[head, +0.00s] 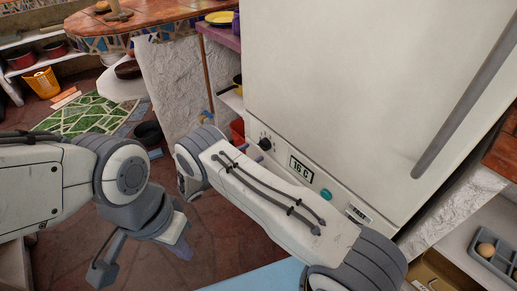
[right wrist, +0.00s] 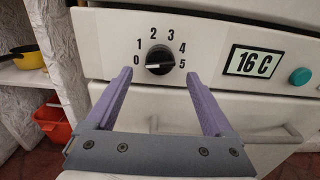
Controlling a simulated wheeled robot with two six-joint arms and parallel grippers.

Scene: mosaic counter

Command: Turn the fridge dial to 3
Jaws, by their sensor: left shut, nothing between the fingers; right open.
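The fridge dial (right wrist: 159,58) is a black knob on the fridge's white front panel, with numbers 0 to 5 arched around it. Its white mark appears to lie on the left, toward the 0. The dial also shows in the head view (head: 265,144). My right gripper (right wrist: 158,75) is open, its purple fingertips just below and to either side of the dial, with nothing between them. I cannot tell whether they touch the panel. My left gripper (head: 182,250) is shut and empty, low over the floor and away from the fridge.
Right of the dial are a display reading 16 C (right wrist: 252,62) and a teal button (right wrist: 300,76). A fridge handle (head: 465,110) stands out at upper right. A red bin (right wrist: 53,126) and yellow pan (right wrist: 27,54) are on the left. Eggs (head: 486,249) sit in a tray at lower right.

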